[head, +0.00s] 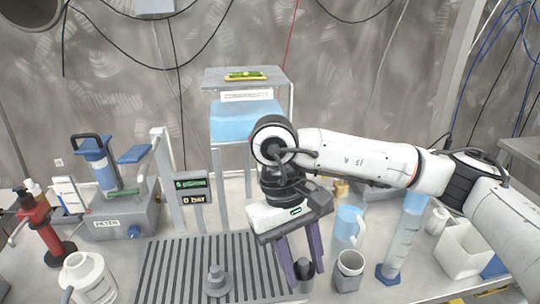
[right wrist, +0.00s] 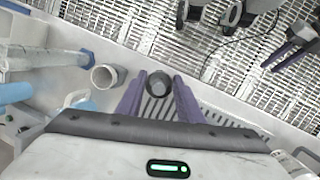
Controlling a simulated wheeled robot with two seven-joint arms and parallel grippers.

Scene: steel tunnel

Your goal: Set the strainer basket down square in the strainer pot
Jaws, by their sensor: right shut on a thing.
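My right gripper (head: 307,279) points down over the right end of the slatted drain grate. Its purple fingers are shut on a small dark cylinder, which I take to be the strainer basket (head: 304,268). In the right wrist view the dark top of the basket (right wrist: 159,83) shows between the fingers (right wrist: 159,90); its lower part is hidden. An open grey cup, seemingly the strainer pot (head: 348,268), stands just right of the gripper, apart from it. The pot also shows in the right wrist view (right wrist: 107,76). My left gripper (right wrist: 290,52) shows small in the right wrist view; its opening is unclear.
A grey stepped cone (head: 217,281) stands on the drain grate (head: 180,265). A blue jug (head: 348,222) and a tall clear cylinder (head: 402,240) stand behind and right of the pot. A white bottle (head: 88,280), a red tool (head: 38,225) and a pump unit (head: 120,215) are left.

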